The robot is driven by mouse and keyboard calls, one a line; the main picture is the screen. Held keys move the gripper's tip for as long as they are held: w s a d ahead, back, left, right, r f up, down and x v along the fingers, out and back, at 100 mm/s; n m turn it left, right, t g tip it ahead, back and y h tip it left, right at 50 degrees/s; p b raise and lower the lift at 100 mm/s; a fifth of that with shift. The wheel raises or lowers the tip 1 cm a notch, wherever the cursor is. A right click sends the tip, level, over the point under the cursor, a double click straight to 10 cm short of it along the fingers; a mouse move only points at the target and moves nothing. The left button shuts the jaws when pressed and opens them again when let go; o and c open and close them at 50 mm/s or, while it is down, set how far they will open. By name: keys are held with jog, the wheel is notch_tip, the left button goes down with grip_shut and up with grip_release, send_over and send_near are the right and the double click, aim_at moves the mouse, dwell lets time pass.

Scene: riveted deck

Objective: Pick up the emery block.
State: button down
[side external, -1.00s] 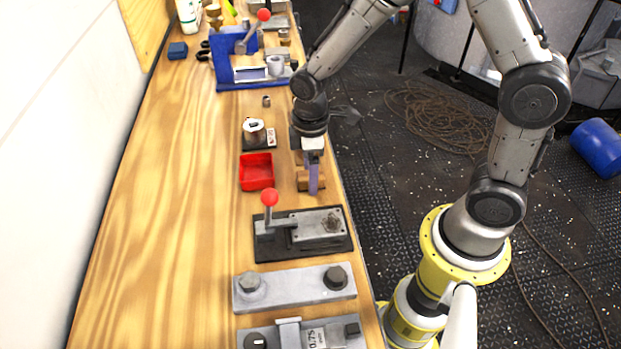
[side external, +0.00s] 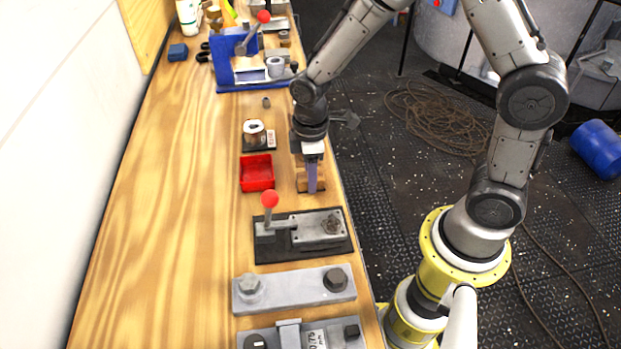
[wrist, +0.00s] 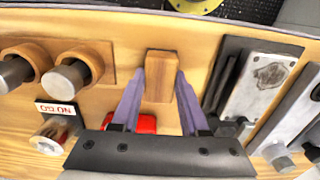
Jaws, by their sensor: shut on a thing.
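The emery block, a small tan-brown block (wrist: 161,78), is between the two purple fingers of my gripper (wrist: 161,82) in the wrist view. The fingertips press on its left and right sides. In the side external view my gripper (side external: 312,188) points down at the right edge of the bench, and the brown block (side external: 302,182) shows partly behind the near finger. My gripper is shut on it. The block is at or very near the bench top; I cannot tell whether there is a gap beneath it.
A red tray (side external: 257,173) lies left of my gripper. A clamp plate with a red-knobbed lever (side external: 318,228) stands on the near side. The left of the wooden bench (side external: 165,220) is clear.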

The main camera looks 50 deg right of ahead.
jog(key=shift+r, duration=0.45)
notch_tip(320, 180, up, 2)
jog(key=shift+r, duration=0.1)
jog(key=s+d+r, duration=0.2)
jog(key=s+r, duration=0.8)
jog(key=s, duration=0.4)
jog(key=c, duration=0.9)
grip_release()
grip_shut()
jog(key=shift+w, duration=0.1)
